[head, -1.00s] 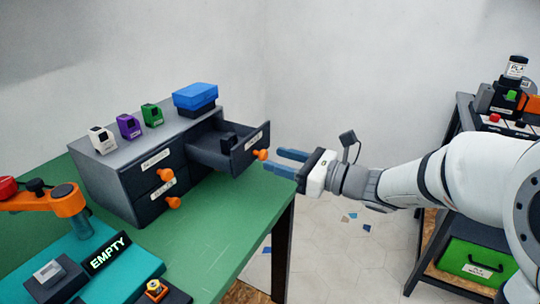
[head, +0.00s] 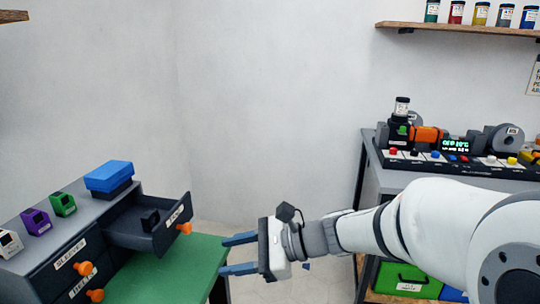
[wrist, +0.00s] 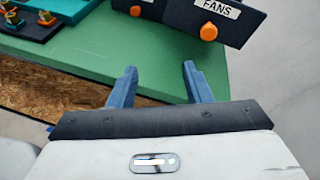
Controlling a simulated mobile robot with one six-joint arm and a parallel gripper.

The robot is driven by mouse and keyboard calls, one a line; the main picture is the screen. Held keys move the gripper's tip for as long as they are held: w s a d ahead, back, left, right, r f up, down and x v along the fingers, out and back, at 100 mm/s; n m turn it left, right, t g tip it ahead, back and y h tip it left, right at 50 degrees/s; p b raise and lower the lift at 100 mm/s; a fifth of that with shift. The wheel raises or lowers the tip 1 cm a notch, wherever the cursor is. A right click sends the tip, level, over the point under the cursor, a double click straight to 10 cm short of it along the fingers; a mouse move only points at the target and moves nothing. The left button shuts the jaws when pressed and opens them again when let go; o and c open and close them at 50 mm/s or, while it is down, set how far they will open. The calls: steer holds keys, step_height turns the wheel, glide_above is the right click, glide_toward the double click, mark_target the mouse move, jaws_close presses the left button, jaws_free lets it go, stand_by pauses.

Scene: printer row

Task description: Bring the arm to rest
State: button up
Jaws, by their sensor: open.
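My gripper (head: 240,254) is open and empty, with its two blue fingers apart. In the head view it is in the air by the right edge of the green table (head: 205,262), to the right of the open drawer (head: 158,228). The wrist view shows both fingers (wrist: 158,85) pointing toward the table edge, with nothing between them. The open drawer's front, labelled FANS, and its orange knob (wrist: 208,31) are beyond the fingertips and apart from them. My arm stretches in from the right of the head view.
The drawer cabinet (head: 60,245) carries a blue box (head: 108,176) and small white, purple and green blocks. A dark object (head: 150,219) lies in the open drawer. At right stands a bench (head: 372,150) with buttons and a display, a green crate (head: 405,278) below. Clear floor lies between.

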steer(key=s+d+r+n+h+p, duration=0.2)
steer(key=s+d+n+h+p, duration=0.1)
steer(key=d, duration=0.5)
steer(key=s+d+r+n+t+h+p, duration=0.1)
steer(key=s+d+r+n+h+p, duration=0.1)
steer(key=d+n+h+p, duration=0.3)
steer(key=s+d+r+n+t+h+p, duration=0.1)
steer(key=s+d+r+n+h+p, duration=0.2)
steer(key=d, duration=0.8)
steer(key=n+h+p, duration=0.2)
steer(key=n+h, duration=0.1)
steer(key=shift+s+n, duration=0.3)
steer(key=shift+s, duration=0.1)
steer(key=shift+c, duration=1)
